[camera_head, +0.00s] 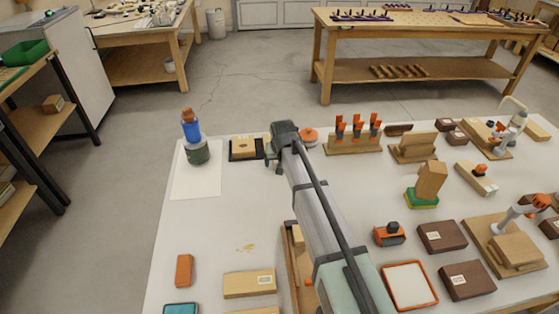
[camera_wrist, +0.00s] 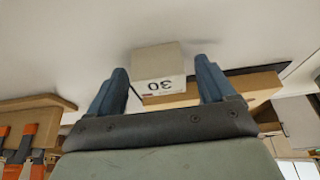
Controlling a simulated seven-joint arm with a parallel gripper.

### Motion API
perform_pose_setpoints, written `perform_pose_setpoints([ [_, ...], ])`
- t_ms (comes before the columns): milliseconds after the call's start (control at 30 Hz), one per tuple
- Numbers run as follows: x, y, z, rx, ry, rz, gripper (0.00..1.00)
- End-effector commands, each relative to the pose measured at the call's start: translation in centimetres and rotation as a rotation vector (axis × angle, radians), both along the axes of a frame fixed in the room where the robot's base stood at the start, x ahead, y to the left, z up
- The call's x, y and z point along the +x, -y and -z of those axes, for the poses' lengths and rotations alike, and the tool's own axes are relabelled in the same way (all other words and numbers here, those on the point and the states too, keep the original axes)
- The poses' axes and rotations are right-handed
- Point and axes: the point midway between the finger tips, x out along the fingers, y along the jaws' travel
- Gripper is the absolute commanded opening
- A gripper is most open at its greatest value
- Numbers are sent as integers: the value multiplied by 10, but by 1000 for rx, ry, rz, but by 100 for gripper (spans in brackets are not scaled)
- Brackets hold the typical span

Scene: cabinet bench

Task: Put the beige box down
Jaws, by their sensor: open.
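The beige box (camera_wrist: 158,62) shows in the wrist view as a small pale block with a printed label reading 30, upside down in the picture. It rests against the white table top, between the two blue-grey fingers of my gripper (camera_wrist: 161,70). The fingers are open, with a gap visible on either side of the box. In the head view my gripper (camera_head: 275,156) is low over the back part of the table and hides the box.
A wooden block on a black base (camera_head: 243,149) is just left of my gripper. A blue bottle (camera_head: 191,125) stands further left. An orange round item (camera_head: 308,136) and a rack with orange-handled tools (camera_head: 353,144) are to the right. The front-left table is partly clear.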

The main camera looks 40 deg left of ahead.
Motion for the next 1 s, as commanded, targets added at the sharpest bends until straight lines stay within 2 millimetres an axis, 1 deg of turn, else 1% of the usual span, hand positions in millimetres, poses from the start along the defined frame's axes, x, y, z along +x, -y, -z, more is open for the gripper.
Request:
perform_pose_setpoints([
  [233, 0, 0, -1, 0, 0, 0, 83],
  [367, -2, 2, -9, 0, 0, 0, 83],
  [467, -6, 6, -22, 1, 1, 0, 83],
  [800, -23, 23, -79, 2, 1, 1, 83],
  [1000, -29, 29, -102, 1, 0, 1, 83],
])
